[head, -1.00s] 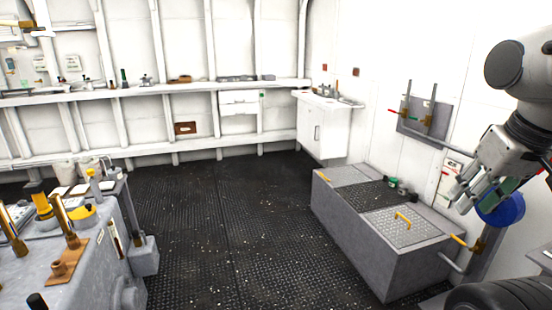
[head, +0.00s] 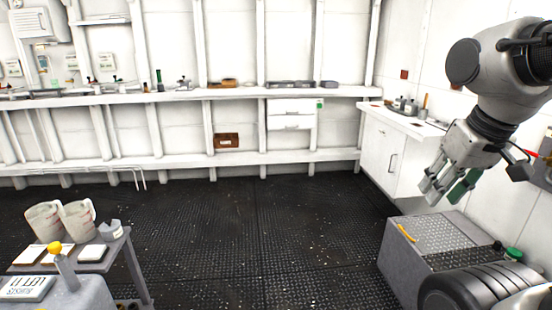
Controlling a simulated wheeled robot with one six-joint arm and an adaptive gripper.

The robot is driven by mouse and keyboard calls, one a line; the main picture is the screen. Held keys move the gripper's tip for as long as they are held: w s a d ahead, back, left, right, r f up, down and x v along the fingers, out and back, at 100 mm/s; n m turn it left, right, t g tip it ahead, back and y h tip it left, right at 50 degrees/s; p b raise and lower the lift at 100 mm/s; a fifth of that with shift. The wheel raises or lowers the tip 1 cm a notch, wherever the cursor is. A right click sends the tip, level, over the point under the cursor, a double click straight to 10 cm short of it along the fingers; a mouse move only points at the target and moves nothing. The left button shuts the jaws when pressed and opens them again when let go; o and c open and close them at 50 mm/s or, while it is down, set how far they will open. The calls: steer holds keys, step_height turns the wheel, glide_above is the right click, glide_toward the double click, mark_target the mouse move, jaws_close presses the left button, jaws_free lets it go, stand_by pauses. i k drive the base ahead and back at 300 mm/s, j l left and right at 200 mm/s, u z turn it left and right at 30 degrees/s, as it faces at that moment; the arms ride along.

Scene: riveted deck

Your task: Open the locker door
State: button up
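The white locker (head: 380,143) stands against the back right corner under a counter. Its door (head: 376,158) looks closed, with a dark upright handle (head: 392,162) near its right edge. My gripper (head: 443,196) is raised at the right of the head view, to the right of the handle in the picture and nearer to me. Its grey and green-faced fingers are apart, and I see nothing held between them. The gripper and arm cover part of the locker's right side and the wall behind.
A grey chest (head: 420,262) with a yellow handle stands on the floor at right, in front of the locker. A table (head: 112,246) with two jugs is at left. The dark studded floor (head: 250,230) between them is clear. A long shelf (head: 200,96) runs along the back wall.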

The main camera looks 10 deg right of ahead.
mark_target(384, 145)
steer(key=i, duration=1.05)
steer(key=i+z, duration=0.1)
steer(key=i, duration=0.95)
steer(key=i+z, duration=0.4)
steer(key=i+j+z, duration=0.25)
steer(key=i+z, duration=0.15)
steer(key=i, duration=0.2)
steer(key=i+j+z, duration=0.35)
steer(key=i, duration=0.1)
